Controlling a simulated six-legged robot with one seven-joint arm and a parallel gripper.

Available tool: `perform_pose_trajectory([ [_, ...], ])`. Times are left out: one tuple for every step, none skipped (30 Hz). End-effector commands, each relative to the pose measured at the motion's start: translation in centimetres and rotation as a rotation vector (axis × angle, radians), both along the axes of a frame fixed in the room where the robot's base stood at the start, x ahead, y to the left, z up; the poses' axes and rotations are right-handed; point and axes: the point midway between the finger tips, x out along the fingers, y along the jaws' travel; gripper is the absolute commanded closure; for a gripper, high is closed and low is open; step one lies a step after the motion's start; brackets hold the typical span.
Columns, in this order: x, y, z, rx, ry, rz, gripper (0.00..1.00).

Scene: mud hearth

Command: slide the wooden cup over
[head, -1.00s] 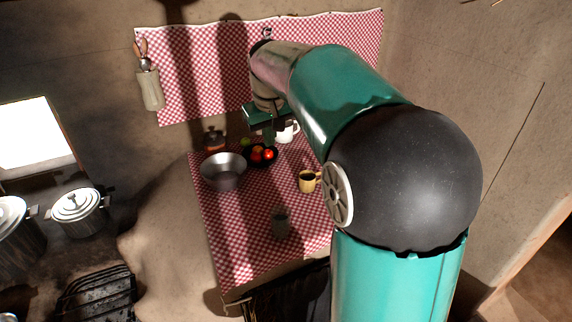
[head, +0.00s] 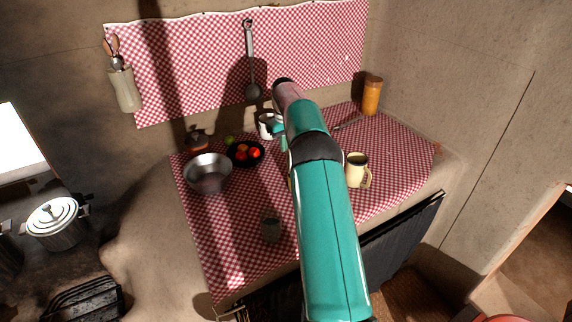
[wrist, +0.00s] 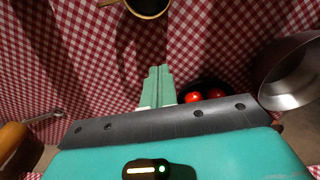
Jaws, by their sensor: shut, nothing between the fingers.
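The wrist view shows a pale-rimmed mug with dark contents (wrist: 148,6), cut off at the top edge. My gripper (wrist: 158,74) is shut and empty, with its fingers together above the cloth. In the head view my gripper (head: 283,141) is partly hidden by my arm, right of the fruit bowl and behind the grey-brown cup, apart from it.
A metal bowl (head: 207,174) and dark fruit bowl (head: 235,163) stand left. A white mug (head: 266,122) is behind. A cream mug (head: 355,172) and orange container (head: 371,97) stand right. The cloth around the grey-brown cup is clear.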

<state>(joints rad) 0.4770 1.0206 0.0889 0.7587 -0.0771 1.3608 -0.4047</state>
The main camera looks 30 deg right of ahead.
Motion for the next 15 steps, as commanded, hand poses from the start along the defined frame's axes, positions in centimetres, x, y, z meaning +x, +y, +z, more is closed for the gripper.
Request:
perform_pose_trajectory([
  [-0.1, 0.1, -0.7, 0.002, 0.005, 0.001, 1.0],
  [-0.1, 0.1, -1.0, 0.003, 0.005, 0.001, 1.0],
  [-0.2, 0.1, -1.5, 0.003, 0.006, 0.001, 1.0],
  [-0.2, 0.1, -1.9, 0.003, 0.007, 0.001, 1.0],
  [-0.2, 0.1, -2.3, 0.003, 0.007, 0.001, 1.0],
  [-0.3, 0.2, -3.0, 0.003, 0.007, 0.001, 1.0],
  [-0.3, 0.2, -3.6, 0.003, 0.008, 0.001, 1.0],
  [-0.2, 0.2, -4.2, 0.003, 0.007, 0.001, 1.0],
  [-0.2, 0.2, -5.0, 0.003, 0.007, 0.001, 1.0],
  [-0.2, 0.2, -5.6, 0.003, 0.008, 0.002, 1.0],
  [-0.2, 0.2, -6.2, 0.002, 0.007, 0.002, 1.0],
  [-0.2, 0.2, -7.0, 0.003, 0.008, 0.002, 1.0],
  [-0.2, 0.2, -7.6, 0.003, 0.008, 0.002, 1.0],
  [-0.1, 0.2, -8.2, 0.002, 0.007, 0.003, 1.0],
  [-0.1, 0.2, -9.0, 0.002, 0.007, 0.002, 1.0],
])
